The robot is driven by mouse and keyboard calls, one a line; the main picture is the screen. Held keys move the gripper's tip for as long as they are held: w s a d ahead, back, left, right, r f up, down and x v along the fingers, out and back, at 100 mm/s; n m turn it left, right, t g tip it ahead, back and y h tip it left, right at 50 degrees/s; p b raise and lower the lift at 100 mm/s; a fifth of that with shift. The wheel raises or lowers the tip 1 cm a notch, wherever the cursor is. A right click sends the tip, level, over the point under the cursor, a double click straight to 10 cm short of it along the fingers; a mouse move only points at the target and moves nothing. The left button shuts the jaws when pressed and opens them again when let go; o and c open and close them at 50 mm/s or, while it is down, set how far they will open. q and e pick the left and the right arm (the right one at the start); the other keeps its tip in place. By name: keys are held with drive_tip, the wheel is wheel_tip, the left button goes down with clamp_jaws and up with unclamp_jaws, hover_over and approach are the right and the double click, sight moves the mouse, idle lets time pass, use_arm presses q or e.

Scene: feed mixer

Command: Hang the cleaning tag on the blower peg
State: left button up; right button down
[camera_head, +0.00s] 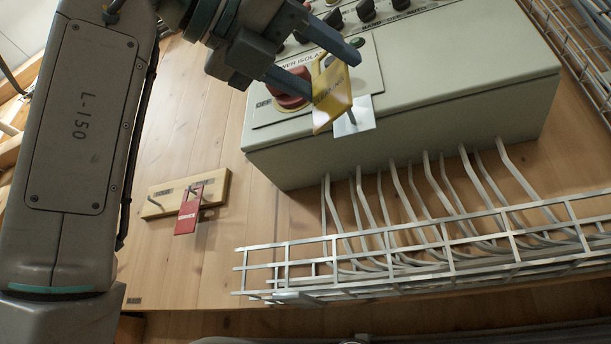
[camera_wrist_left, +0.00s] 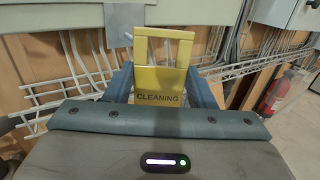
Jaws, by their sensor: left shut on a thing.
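My left gripper (camera_head: 333,77) is shut on the yellow cleaning tag (camera_head: 329,104), in front of the grey control box. In the left wrist view the tag (camera_wrist_left: 160,88) is upright between the two fingers, reads CLEANING, and has a rectangular opening at its top. A pale metal plate with a short peg (camera_head: 352,117) sits at the box's front edge, just right of and partly behind the tag. I cannot read a blower label on it, nor tell whether the tag touches it. My right gripper is not in view.
A wooden board (camera_head: 156,204) on the panel has two pegs; the right one carries a red SERVICE tag (camera_head: 188,211). A red knob (camera_head: 290,90) is close behind the gripper. A wire cable tray (camera_head: 400,262) with several grey cables lies below the control box (camera_head: 440,92).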

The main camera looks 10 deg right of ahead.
use_arm(q)
drive_tip(key=shift+w+d+f+p, duration=0.1)
drive_tip(key=shift+w+d+p, duration=0.05)
drive_tip(key=shift+w+d, duration=0.45)
drive_tip(key=shift+w+d+f+p, duration=0.15)
drive_tip(key=shift+w+d, duration=0.2)
drive_tip(key=shift+w, duration=0.5)
drive_tip(key=shift+w+d+r+p, duration=0.1)
drive_tip(key=shift+w+d+p, duration=0.05)
drive_tip(key=shift+w+d, duration=0.45)
drive_tip(key=shift+w+d+f, duration=0.25)
drive_tip(key=shift+w+d, duration=0.05)
drive_tip(key=shift+w, duration=0.3)
drive_tip(key=shift+w+d+f, duration=0.2)
drive_tip(key=shift+w+d, duration=0.1)
drive_tip(key=shift+w, duration=0.25)
drive_tip(key=shift+f, duration=0.1)
drive_tip(key=shift+w, duration=0.1)
drive_tip(key=shift+f, duration=0.1)
drive_tip(key=o, duration=0.8)
drive_tip(key=shift+o, duration=1)
drive_tip(key=shift+s+d, duration=0.1)
drive_tip(key=shift+s, duration=0.1)
drive_tip(key=shift+w, duration=0.1)
